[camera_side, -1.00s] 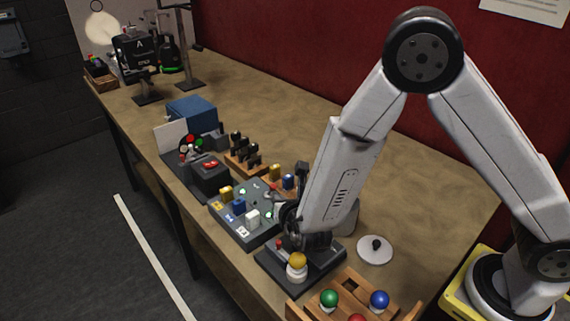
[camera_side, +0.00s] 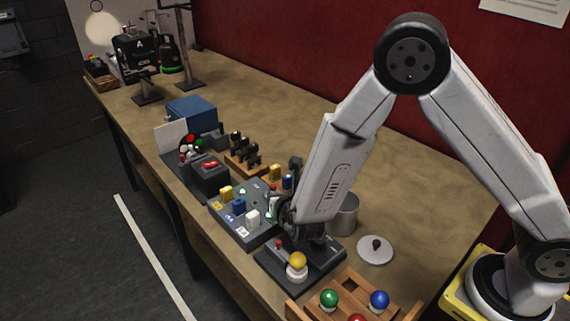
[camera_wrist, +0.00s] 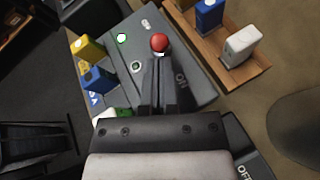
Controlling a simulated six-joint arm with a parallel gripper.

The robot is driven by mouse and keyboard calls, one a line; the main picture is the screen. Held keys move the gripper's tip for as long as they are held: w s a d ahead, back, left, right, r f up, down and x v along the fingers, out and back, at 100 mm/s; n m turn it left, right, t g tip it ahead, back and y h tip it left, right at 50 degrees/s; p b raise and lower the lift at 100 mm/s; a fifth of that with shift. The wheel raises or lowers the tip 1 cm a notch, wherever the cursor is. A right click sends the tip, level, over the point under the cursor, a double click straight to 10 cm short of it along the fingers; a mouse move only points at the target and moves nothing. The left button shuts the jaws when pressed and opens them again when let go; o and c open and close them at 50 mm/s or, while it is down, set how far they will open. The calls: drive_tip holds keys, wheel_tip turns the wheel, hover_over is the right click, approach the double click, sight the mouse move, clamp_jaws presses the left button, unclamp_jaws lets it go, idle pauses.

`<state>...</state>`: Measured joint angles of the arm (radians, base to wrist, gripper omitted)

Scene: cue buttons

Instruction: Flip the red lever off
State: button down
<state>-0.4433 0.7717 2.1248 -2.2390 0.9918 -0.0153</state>
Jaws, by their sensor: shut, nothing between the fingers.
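The red ball knob of the lever (camera_wrist: 160,42) shows in the wrist view just beyond my fingertips. The shaft below it is hidden behind my fingers. My gripper (camera_wrist: 161,62) is shut and empty, with its tips close to the knob; I cannot tell whether they touch it.
The panel carries yellow (camera_side: 226,193), blue (camera_side: 239,205) and white (camera_side: 252,217) blocks. A yellow bulb (camera_side: 297,261) stands on a dark base close by. A silver pot (camera_side: 346,215), a lid (camera_side: 375,250) and a wooden bulb tray (camera_side: 340,290) are nearby.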

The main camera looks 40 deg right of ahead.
drive_tip(key=shift+w+r+g, duration=0.4)
drive_tip(key=shift+r+g, duration=0.05)
drive_tip(key=shift+g, duration=0.35)
drive_tip(key=shift+w+r+n+g, duration=0.45)
drive_tip(key=shift+w+g, duration=0.1)
drive_tip(key=shift+g, duration=0.55)
drive_tip(key=shift+w+r+n+g+y, duration=0.15)
drive_tip(key=shift+w+g, duration=0.3)
drive_tip(key=shift+g, duration=0.3)
drive_tip(key=shift+w+r+n+g+y, duration=0.15)
drive_tip(key=shift+w+g, duration=0.3)
drive_tip(key=shift+g, duration=0.3)
drive_tip(key=shift+r, duration=0.15)
drive_tip(key=shift+r, duration=0.7)
drive_tip(key=shift+r, duration=0.1)
drive_tip(key=s+a+r, duration=0.1)
drive_tip(key=a+r, duration=0.2)
drive_tip(key=r, duration=0.6)
drive_tip(key=shift+s+a, duration=0.15)
drive_tip(key=shift+s, duration=0.2)
